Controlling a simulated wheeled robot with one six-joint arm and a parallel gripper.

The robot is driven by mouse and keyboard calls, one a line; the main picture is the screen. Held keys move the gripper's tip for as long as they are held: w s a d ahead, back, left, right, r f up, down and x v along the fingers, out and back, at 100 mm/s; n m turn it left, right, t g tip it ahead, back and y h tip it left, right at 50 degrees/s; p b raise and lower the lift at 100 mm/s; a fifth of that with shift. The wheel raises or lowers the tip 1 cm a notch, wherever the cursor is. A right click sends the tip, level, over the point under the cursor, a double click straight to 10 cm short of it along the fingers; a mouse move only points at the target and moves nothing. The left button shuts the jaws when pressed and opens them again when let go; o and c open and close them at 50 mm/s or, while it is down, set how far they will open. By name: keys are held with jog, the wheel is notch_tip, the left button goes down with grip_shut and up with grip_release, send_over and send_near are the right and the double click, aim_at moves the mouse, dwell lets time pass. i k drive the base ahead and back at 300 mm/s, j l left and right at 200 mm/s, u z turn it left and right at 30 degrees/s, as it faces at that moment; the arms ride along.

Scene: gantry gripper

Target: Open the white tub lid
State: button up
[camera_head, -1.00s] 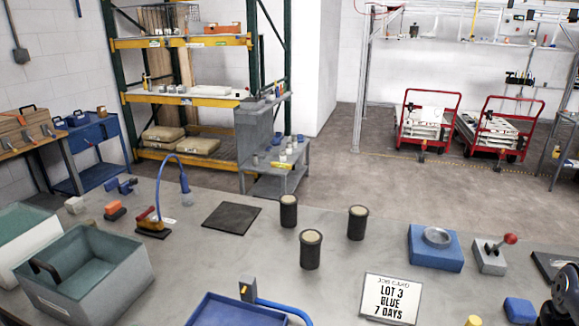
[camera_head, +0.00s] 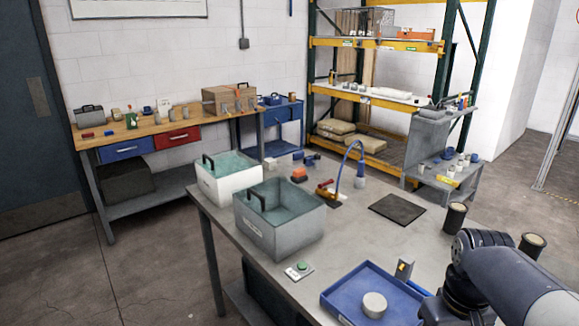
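The white tub (camera_head: 216,191) stands at the far left corner of the grey table in the head view. Its top looks teal and see-through, and I take this for the lid (camera_head: 232,164). A black handle (camera_head: 208,164) stands at the lid's left side. The lid appears to lie on the tub, shut. A grey tub (camera_head: 286,236) with a similar teal top and black handle stands close in front, to the right, and hides part of the white tub. My arm shows at the bottom right, well away from both tubs. My gripper is not in view.
A blue tray (camera_head: 345,306) with a round pale block (camera_head: 374,304) lies at the table's front. A dark mat (camera_head: 398,209) lies farther right.

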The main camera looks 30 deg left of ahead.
aim_at(204, 157)
jog(key=u, duration=1.6)
